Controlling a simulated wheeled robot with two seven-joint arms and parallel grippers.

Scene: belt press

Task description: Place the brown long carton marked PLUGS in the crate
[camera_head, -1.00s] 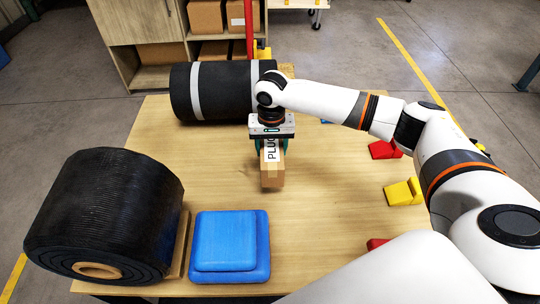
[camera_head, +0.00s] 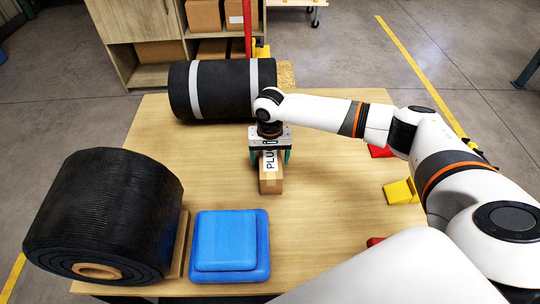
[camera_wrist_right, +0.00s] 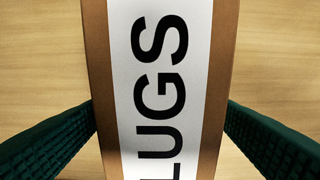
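The brown long carton (camera_head: 271,184) lies flat on the wooden table, its white label with black letters facing up. In the right wrist view the carton (camera_wrist_right: 225,60) runs down the middle and the letters LUGS show. My right gripper (camera_head: 270,160) is over the carton from above. The carton's far end is hidden under the gripper. My left gripper is not in view. I cannot make out a crate.
A black roll with pale bands (camera_head: 208,90) lies behind the gripper. A large black belt roll (camera_head: 100,215) is at front left, beside a blue stacked block (camera_head: 230,245). Yellow (camera_head: 398,191) and red (camera_head: 380,151) blocks sit on the right.

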